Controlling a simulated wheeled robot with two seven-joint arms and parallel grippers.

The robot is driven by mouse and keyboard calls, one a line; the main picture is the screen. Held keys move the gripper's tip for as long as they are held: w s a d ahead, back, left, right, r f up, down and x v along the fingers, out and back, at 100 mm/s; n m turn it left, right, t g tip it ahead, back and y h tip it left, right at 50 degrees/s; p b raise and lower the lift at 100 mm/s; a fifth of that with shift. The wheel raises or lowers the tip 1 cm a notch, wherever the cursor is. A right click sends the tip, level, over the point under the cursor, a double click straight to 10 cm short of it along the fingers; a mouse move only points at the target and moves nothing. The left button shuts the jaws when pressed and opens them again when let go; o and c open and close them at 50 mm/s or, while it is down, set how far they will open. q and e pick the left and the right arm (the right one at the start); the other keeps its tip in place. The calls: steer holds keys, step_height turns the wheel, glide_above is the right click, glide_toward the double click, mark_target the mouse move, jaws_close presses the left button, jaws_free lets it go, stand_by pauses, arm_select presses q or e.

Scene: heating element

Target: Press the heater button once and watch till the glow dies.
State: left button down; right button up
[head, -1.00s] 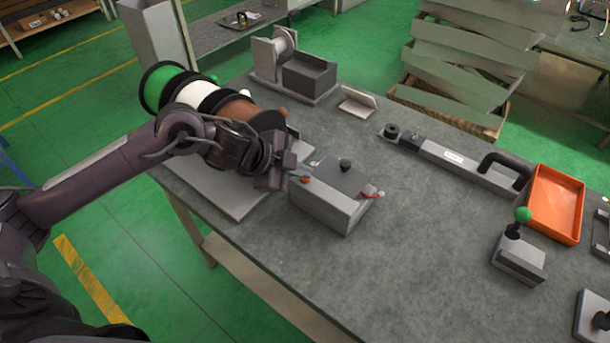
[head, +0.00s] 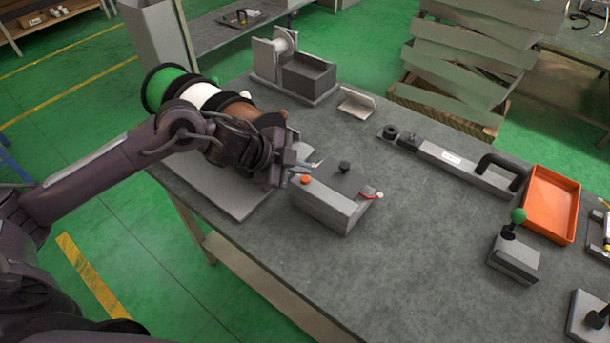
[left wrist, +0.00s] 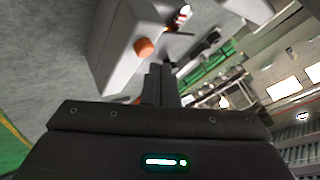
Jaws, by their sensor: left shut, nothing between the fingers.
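The heater is a grey box (head: 325,207) with a dark top plate and a black knob (head: 345,166), standing on the workbench. Its orange button (head: 305,180) is on the top at the left corner; it also shows uncovered in the left wrist view (left wrist: 144,47). A small red and white part (head: 372,195) is at the box's right end; I cannot tell whether it glows. My left gripper (head: 314,166) is shut and empty, its fingertips close to the button and apparently apart from it. The fingers also show in the left wrist view (left wrist: 160,85). My right gripper is not in view.
Wire spools (head: 165,88) stand behind my left arm. A spool holder with a dark box (head: 308,76) is at the back. A long bar tool with a black handle, an orange tray (head: 551,205) and a green-knobbed lever block (head: 515,256) are to the right. The bench middle is clear.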

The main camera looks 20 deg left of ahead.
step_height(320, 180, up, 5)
steer(key=p, duration=0.5)
stand_by(0.8)
